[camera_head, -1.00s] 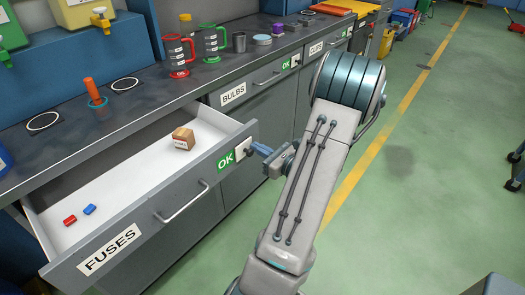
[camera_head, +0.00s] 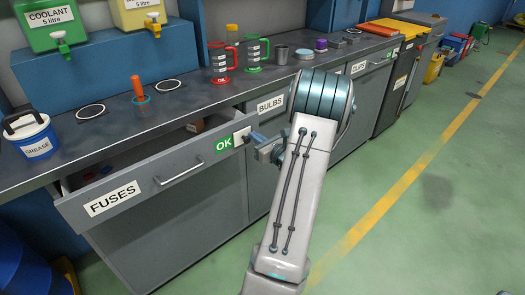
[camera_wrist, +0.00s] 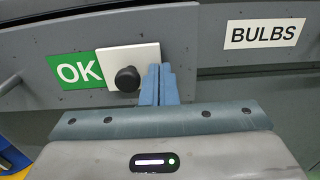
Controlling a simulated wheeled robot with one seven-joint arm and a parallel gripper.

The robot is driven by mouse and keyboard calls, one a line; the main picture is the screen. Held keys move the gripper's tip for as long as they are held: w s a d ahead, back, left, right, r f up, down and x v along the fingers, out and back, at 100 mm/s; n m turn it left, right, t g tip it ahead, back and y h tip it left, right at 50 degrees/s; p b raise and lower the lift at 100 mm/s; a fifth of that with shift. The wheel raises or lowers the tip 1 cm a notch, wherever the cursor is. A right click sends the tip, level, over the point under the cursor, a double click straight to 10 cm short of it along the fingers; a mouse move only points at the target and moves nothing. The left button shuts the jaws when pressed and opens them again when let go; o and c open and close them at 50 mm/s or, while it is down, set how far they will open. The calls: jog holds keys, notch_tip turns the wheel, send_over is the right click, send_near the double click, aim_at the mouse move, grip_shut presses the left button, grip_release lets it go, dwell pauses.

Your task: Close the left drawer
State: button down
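My gripper (camera_head: 262,142) is at the right end of the drawer front. In the wrist view its blue fingers (camera_wrist: 160,84) are together, with nothing seen between them, beside the knob and over the plate's right edge. Whether the fingertips touch the front cannot be told.
The BULBS drawer (camera_head: 270,104) to the right is shut. The worktop (camera_head: 190,97) above holds a red jug (camera_head: 221,62), a green jug (camera_head: 254,54) and a grease tub (camera_head: 33,137). The green floor (camera_head: 430,200) to the right is clear.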

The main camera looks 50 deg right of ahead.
jog(key=w, duration=0.3)
jog(key=w+b, duration=0.1)
jog(key=w, duration=0.2)
jog(key=w+d, duration=0.1)
jog(key=w, duration=0.2)
jog(key=shift+w+d, duration=0.1)
jog(key=shift+w, duration=0.1)
jog(key=shift+r, duration=0.15)
jog(key=shift+w+r, duration=0.15)
jog(key=shift+s+a+f+b, duration=0.25)
jog(key=shift+s+b, duration=0.05)
jog(key=shift+s, duration=0.2)
jog(key=s+a, duration=0.1)
jog(key=s, duration=1.2)
jog(key=shift+s+a, duration=0.15)
jog(key=shift+s, duration=0.1)
